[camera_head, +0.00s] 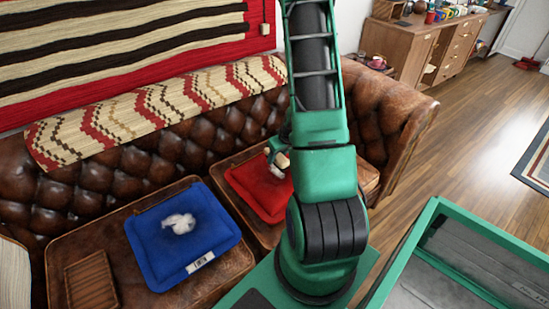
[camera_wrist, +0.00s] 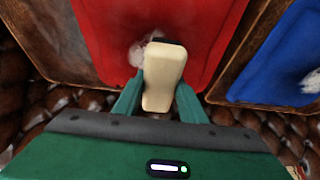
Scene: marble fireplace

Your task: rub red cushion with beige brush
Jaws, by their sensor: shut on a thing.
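The red cushion (camera_head: 256,193) lies flat on the right seat of the brown leather sofa, partly hidden behind my arm in the head view. It also fills the upper middle of the wrist view (camera_wrist: 208,45). A whitish smudge (camera_wrist: 137,52) shows on it beside the brush. My gripper (camera_wrist: 158,100) is shut on the beige brush (camera_wrist: 162,72), one finger on each side of it. The brush's dark end is over the smudge; I cannot tell whether it touches the cushion. In the head view the brush (camera_head: 282,160) is small, near the cushion's back edge.
A blue cushion (camera_head: 182,240) with a white patch (camera_head: 180,223) lies on the left seat. A slatted brown object (camera_head: 91,282) sits left of it. The leather backrest (camera_head: 150,150) rises behind, with a patterned throw on top. A wooden cabinet (camera_head: 425,50) stands at the back right.

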